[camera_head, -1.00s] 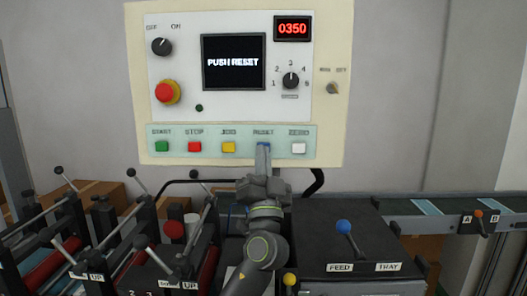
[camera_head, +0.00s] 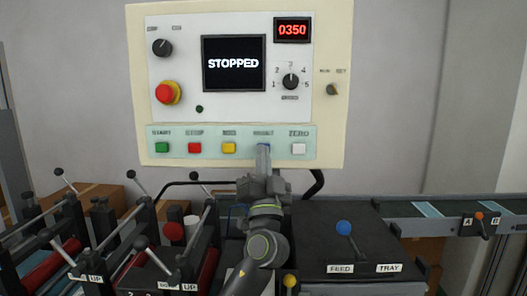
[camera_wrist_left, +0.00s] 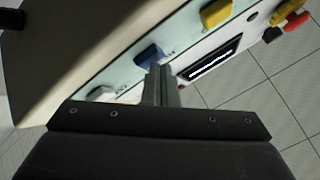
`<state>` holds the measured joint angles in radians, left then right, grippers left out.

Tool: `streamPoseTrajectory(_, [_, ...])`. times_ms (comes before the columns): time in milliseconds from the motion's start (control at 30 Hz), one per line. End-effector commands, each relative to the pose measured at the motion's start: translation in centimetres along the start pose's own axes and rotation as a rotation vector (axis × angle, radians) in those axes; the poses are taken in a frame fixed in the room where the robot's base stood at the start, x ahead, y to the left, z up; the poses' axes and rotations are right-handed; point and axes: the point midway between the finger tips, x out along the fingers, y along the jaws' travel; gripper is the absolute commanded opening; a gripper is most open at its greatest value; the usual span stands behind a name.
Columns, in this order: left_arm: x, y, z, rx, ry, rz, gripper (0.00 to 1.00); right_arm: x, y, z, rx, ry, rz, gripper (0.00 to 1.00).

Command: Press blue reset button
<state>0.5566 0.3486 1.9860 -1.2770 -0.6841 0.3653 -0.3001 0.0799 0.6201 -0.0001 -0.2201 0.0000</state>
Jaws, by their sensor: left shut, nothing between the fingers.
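The control panel (camera_head: 235,108) stands upright at the back, with a row of buttons along its lower strip. The blue reset button (camera_head: 264,146) is mostly hidden behind my left gripper (camera_head: 263,148) in the head view. In the left wrist view the blue button (camera_wrist_left: 149,56) shows just beside the tips of my left gripper (camera_wrist_left: 160,70). The gripper is shut and empty, with its fingertips at or very near the button; I cannot tell whether they touch. The panel's screen (camera_head: 234,63) reads STOPPED. My right gripper is not in view.
Green (camera_head: 162,147), red (camera_head: 195,148), yellow (camera_head: 229,148) and white (camera_head: 299,148) buttons flank the blue one. A red emergency knob (camera_head: 166,92) sits above left. Black levers and rollers fill the lower left; a blue-knobbed lever (camera_head: 344,228) stands at right.

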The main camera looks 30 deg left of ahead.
Motion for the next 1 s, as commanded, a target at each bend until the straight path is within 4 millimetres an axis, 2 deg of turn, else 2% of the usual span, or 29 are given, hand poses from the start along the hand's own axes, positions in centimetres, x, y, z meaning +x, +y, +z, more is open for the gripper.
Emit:
streamPoseTrajectory(433, [0.1,0.1,0.1,-0.001,-0.001,0.0,0.0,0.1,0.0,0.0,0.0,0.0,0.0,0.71])
streamPoseTrajectory(1000, [-1.2,-0.8,-0.8,0.0,0.0,0.0,0.0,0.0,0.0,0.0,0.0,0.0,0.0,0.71])
